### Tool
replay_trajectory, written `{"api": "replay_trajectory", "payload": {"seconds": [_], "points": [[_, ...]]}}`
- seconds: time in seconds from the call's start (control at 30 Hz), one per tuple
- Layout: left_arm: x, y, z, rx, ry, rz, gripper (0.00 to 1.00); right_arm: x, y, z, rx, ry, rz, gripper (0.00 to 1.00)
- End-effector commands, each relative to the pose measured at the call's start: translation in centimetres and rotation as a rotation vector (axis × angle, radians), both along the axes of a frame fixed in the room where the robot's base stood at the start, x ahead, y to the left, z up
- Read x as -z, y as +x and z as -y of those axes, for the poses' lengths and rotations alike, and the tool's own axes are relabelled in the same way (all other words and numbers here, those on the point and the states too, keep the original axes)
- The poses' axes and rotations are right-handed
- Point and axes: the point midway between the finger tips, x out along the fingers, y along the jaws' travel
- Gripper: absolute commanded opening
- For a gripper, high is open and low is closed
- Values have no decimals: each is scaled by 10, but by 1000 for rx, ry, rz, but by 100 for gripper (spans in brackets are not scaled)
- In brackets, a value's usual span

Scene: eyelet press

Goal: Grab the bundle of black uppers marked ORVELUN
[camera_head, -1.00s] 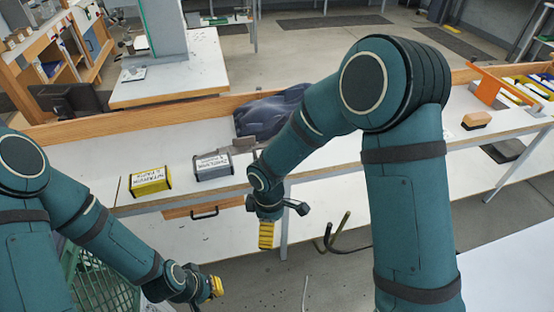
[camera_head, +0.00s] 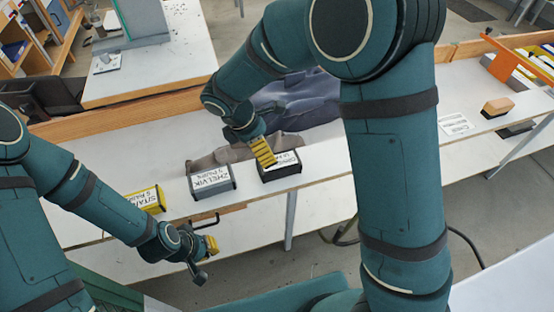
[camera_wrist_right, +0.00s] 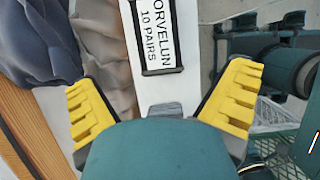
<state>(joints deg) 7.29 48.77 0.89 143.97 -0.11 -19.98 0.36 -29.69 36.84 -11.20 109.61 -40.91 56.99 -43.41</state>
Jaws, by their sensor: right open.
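The ORVELUN bundle is a black block with a white label; in the head view the black bundle (camera_head: 281,168) lies on the white bench, right of the grey ZHELVIK bundle (camera_head: 212,182). The right wrist view shows the label "ORVELUN 10 PAIRS" (camera_wrist_right: 157,42) beyond the finger gap. My right gripper (camera_head: 262,151) is over the bundle's left end in the head view. Its yellow fingers stand wide apart in the wrist view (camera_wrist_right: 162,92), with nothing held. My left gripper (camera_head: 209,247) is in front of the bench; its finger gap is unclear.
A yellow bundle (camera_head: 150,198) lies left of the grey one. Dark blue-grey cloth (camera_head: 305,100) and brownish cloth (camera_head: 222,155) lie behind the bundles. A wooden ledge (camera_head: 120,113) runs along the back.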

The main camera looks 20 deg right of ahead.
Motion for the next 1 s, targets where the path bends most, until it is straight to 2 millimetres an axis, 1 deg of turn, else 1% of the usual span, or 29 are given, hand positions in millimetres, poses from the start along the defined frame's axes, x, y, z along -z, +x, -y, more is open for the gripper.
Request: {"api": "replay_trajectory", "payload": {"seconds": [0.03, 0.1, 0.2, 0.3, 0.57, 0.67, 0.83, 0.9, 1.0], "points": [[4, -1, 0, 1, 0, -2, 0, 12, -1, 5, 2, -3, -4, 100], [7, 0, 0, 1, 0, -1, 0, 26, 0, 10, 3, -3, -4, 100], [11, 1, 0, 1, 0, 1, 0, 42, 0, 17, 3, -2, -4, 100], [14, 1, 0, 0, 0, 3, 0, 54, 1, 22, 1, -2, -3, 100], [16, 2, 0, 0, 1, 5, 0, 66, 2, 27, 2, -1, -1, 100], [20, 3, 0, 0, 1, 6, 0, 76, 4, 30, 2, -1, -2, 100], [28, 4, -1, -1, 2, 10, 0, 100, 7, 39, 2, -2, -3, 100], [30, 4, -1, -1, 2, 11, 0, 107, 7, 42, 1, -1, -3, 100], [30, 5, -1, -1, 2, 11, 0, 111, 7, 44, 1, 0, -1, 100]]}}
